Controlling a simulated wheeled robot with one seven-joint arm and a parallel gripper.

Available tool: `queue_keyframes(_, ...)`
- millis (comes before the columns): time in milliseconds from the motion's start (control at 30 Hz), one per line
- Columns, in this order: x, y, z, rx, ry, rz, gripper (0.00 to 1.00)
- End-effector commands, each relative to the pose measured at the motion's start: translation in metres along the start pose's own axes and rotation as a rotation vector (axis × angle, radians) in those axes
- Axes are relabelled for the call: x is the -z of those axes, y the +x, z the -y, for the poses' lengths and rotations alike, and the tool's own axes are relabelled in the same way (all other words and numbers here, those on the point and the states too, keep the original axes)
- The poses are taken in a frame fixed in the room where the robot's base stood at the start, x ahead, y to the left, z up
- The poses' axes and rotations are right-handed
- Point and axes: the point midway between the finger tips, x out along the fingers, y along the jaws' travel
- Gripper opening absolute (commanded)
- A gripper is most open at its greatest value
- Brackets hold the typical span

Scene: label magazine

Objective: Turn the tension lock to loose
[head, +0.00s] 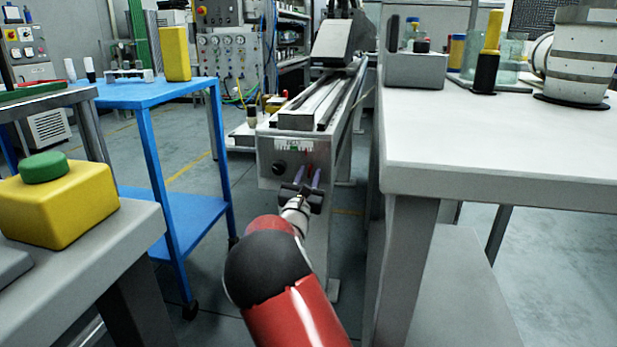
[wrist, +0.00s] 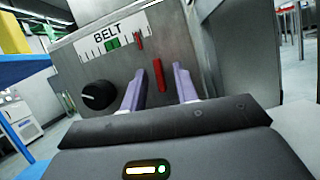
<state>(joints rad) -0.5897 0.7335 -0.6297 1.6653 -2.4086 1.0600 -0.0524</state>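A grey panel (wrist: 75,72) on the front of the belt machine carries a scale marked BELT (wrist: 113,35), with a green block and a thin red pointer to its right. A black round knob (wrist: 98,95) is at the panel's lower left. A narrow red lever (wrist: 158,75), apparently the tension lock, stands nearly upright right of the knob. In the wrist view my gripper (wrist: 160,84) is open, its two purple fingers pointing at the panel. The lever shows between them with a gap on each side. In the head view my gripper (head: 311,178) is at the panel's lower right.
A blue cart (head: 150,95) with a yellow block stands left of the machine. A light grey table (head: 500,140) is close on the right. A yellow box with a green button (head: 60,205) sits on the near left table. Open floor lies between the cart and machine.

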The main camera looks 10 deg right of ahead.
Motion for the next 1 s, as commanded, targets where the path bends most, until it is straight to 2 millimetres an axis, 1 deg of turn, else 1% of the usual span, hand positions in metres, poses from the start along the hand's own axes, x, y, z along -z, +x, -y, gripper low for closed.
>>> queue_keyframes(167,0.0,0.0,0.0,0.0,0.0,0.001,0.3)
queue_keyframes(267,0.0,-0.005,0.0,0.0,0.001,0.0,0.3)
queue_keyframes(367,0.0,-0.018,-0.001,-0.001,0.001,-0.002,0.3)
queue_keyframes(600,0.0,-0.059,-0.001,-0.002,0.0,-0.003,0.3)
queue_keyframes(700,0.0,-0.071,-0.001,-0.001,0.0,-0.002,0.3)
queue_keyframes(833,0.0,-0.078,0.0,0.0,0.0,0.0,0.3)
queue_keyframes(1000,0.0,-0.079,0.0,0.0,0.0,0.0,0.3)
